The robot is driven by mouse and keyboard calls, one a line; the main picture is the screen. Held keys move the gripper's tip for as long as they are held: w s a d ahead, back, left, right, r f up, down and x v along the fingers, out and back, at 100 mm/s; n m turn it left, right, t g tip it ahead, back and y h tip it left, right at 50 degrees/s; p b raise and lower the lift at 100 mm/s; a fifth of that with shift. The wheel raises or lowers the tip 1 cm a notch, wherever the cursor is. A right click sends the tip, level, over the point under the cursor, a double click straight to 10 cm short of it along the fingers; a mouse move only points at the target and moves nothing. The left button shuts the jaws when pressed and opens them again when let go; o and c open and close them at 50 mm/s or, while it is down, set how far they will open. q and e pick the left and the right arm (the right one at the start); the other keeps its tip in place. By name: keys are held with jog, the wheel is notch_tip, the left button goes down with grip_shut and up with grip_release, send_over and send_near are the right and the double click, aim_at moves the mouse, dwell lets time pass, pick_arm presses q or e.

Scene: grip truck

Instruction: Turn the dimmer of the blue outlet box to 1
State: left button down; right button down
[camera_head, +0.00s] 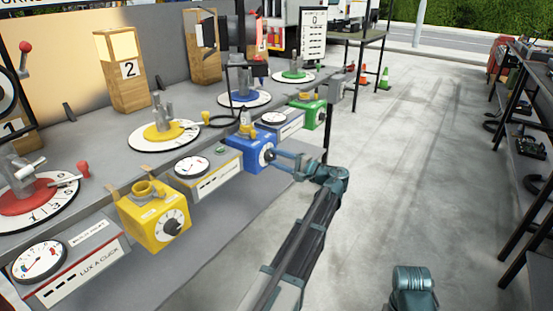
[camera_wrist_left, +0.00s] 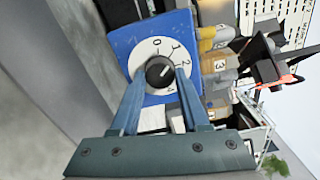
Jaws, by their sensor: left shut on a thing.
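The blue outlet box (camera_head: 247,151) stands at the front edge of the grey bench in the head view. It fills the upper middle of the left wrist view (camera_wrist_left: 127,45). Its white dial shows the digits 0, 1, 2 and 4, with a black dimmer knob (camera_wrist_left: 160,72) at the centre. A light mark shows on the knob, but I cannot tell surely which digit it points to. My left gripper (camera_head: 275,154) reaches the box from the right. Its two fingers are shut on the knob, one on each side, in the left wrist view (camera_wrist_left: 158,76). My right gripper is not visible.
A yellow outlet box (camera_head: 150,228) stands nearer and a green one (camera_head: 311,112) farther along the bench edge. Gauge boxes sit between them. Round dials with yellow (camera_head: 165,131) and blue (camera_head: 243,97) centres lie behind. Open concrete floor (camera_head: 400,170) lies to the right, beside dark shelving (camera_head: 522,120).

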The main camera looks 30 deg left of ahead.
pick_arm(q)
jog(key=shift+s, duration=0.1)
dwell(0.3)
jog(key=shift+c, duration=2)
grip_release()
jog(key=shift+d, duration=0.15)
jog(key=s+d, duration=0.1)
jog(key=d, duration=1.2)
jog(key=shift+d, duration=0.25)
